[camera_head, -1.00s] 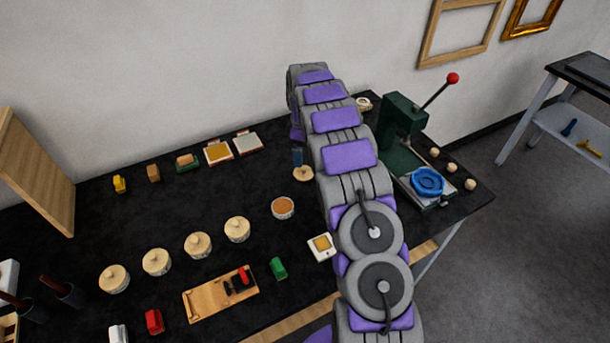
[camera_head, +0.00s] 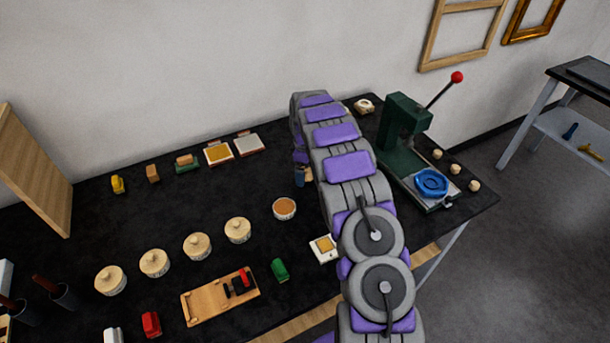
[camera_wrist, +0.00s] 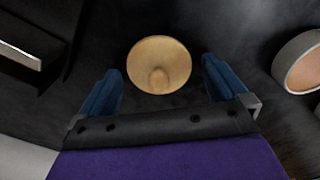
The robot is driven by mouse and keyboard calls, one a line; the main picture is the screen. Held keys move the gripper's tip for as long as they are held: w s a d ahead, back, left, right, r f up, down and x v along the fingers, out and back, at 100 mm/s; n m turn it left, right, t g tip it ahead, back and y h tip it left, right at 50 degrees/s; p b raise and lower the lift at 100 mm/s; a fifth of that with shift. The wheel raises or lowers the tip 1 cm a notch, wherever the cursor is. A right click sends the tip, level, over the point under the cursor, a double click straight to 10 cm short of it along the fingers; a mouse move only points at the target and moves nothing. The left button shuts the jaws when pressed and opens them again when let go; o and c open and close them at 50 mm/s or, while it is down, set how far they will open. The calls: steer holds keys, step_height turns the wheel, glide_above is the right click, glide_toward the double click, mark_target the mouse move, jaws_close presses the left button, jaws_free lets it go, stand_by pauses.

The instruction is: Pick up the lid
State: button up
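The lid (camera_wrist: 159,62) is a round, pale wooden disc with a small knob. In the wrist view it lies on the black table, between and slightly beyond my two blue fingertips. My gripper (camera_wrist: 162,72) is open, with a gap visible on either side of the lid. In the head view my arm hides most of the gripper, with a blue finger (camera_head: 300,176) showing, and the lid is almost wholly covered. An open round pot (camera_head: 284,208) with a brownish inside stands close to the gripper; part of it shows at the right of the wrist view (camera_wrist: 300,62).
Several lidded round pots (camera_head: 197,246) stand in a row to the left. A green press (camera_head: 404,128) with a red-knobbed lever and blue ring stands at right. A small white-framed tile (camera_head: 323,248) and a wooden board (camera_head: 220,296) lie nearer the front.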

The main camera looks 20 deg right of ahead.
steer(key=shift+d, duration=0.2)
steer(key=c, duration=1)
steer(key=shift+o, duration=0.2)
